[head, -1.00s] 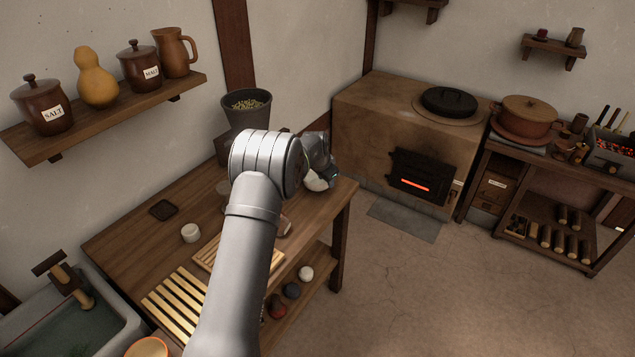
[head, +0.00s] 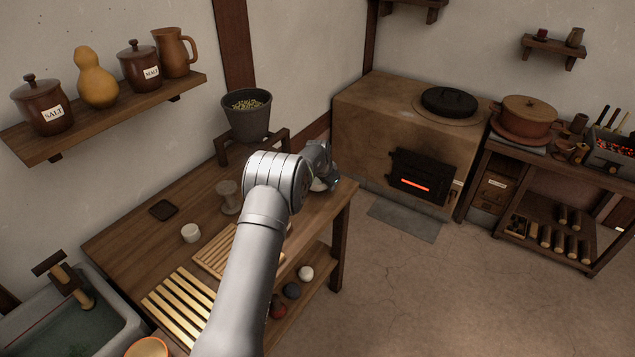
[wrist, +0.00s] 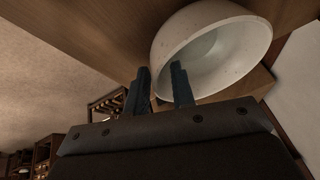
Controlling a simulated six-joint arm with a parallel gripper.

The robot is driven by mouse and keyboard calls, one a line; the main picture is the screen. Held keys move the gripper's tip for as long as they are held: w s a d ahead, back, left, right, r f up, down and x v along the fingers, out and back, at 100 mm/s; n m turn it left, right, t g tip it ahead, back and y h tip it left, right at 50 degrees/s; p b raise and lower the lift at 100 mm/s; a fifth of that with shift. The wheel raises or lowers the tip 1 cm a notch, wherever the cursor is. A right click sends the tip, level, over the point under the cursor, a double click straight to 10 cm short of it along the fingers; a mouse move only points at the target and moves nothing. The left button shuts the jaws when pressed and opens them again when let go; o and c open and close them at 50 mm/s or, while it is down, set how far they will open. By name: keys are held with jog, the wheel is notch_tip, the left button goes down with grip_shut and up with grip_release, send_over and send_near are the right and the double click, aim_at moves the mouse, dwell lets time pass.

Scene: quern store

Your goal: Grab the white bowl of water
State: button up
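The white bowl (wrist: 252,38) fills the upper right of the wrist view, its pale grey-green inside showing; I cannot tell the water level. In the head view only a small part of the bowl (head: 318,185) shows beneath the wrist, near the right end of the wooden table. My gripper (wrist: 160,80) has its two dark fingers apart, at the near left side of the bowl. The right finger overlaps the bowl in the picture and the left finger is just outside its edge. Whether either touches it is unclear. In the head view my gripper (head: 331,179) is mostly hidden.
The wooden table (head: 135,228) also carries a white cup (head: 190,232), a grey-brown spool-shaped thing (head: 228,195) and a slatted board (head: 212,258). A grey pot of grain (head: 247,118) stands on a wooden frame behind. The stove (head: 378,122) is beyond open floor.

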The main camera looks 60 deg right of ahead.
grip_shut()
jog(key=shift+r, duration=0.2)
jog(key=shift+r, duration=0.8)
jog(key=r, duration=0.2)
jog(key=shift+s+r, duration=0.3)
jog(key=shift+s, duration=0.05)
jog(key=s+a+r, duration=0.1)
jog(key=s+r, duration=0.5)
jog(key=s, duration=0.4)
jog(key=shift+s+a+r, duration=0.2)
jog(key=shift+s+a, duration=0.15)
dwell(2.1)
